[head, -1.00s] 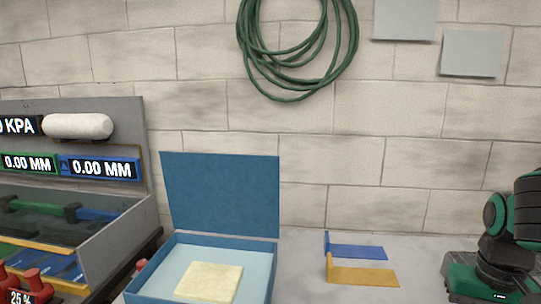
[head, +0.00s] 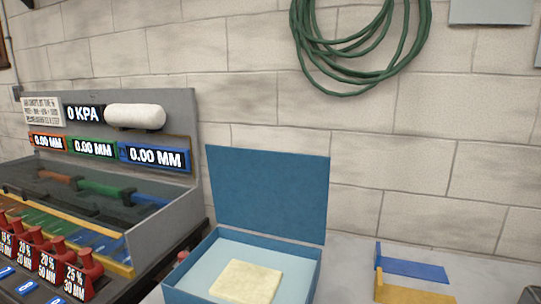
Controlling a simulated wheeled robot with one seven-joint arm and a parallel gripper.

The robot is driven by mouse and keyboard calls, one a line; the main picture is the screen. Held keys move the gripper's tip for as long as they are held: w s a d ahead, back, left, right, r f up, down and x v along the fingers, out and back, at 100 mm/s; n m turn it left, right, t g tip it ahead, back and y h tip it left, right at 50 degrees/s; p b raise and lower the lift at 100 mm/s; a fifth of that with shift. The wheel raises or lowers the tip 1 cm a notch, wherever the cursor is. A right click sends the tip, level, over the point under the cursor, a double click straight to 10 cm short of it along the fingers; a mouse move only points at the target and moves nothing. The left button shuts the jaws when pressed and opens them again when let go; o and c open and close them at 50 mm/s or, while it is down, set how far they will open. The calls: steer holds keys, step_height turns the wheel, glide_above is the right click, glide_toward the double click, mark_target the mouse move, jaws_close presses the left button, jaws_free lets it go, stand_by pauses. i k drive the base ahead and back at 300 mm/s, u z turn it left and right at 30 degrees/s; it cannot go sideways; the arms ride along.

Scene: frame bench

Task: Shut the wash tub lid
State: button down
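The wash tub is a blue box (head: 312,277) at the bottom middle of the head view, with a pale inside. Its blue lid (head: 268,196) stands open, nearly upright at the back edge. A cream-coloured square block or sponge (head: 246,281) lies inside. The tub's front is cut off by the bottom of the picture. My gripper is not in view.
A grey bench unit (head: 165,214) with readout displays (head: 156,156) and several red knobs (head: 83,270) stands close on the left. A blue bracket (head: 412,267) and a yellow bracket (head: 405,293) lie on the grey top at right. A block wall with a green hose (head: 352,88) is behind.

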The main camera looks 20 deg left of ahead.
mark_target(267, 191)
steer(key=u, duration=0.05)
steer(key=k, duration=1.3)
steer(key=u, duration=1.05)
steer(key=i, duration=1)
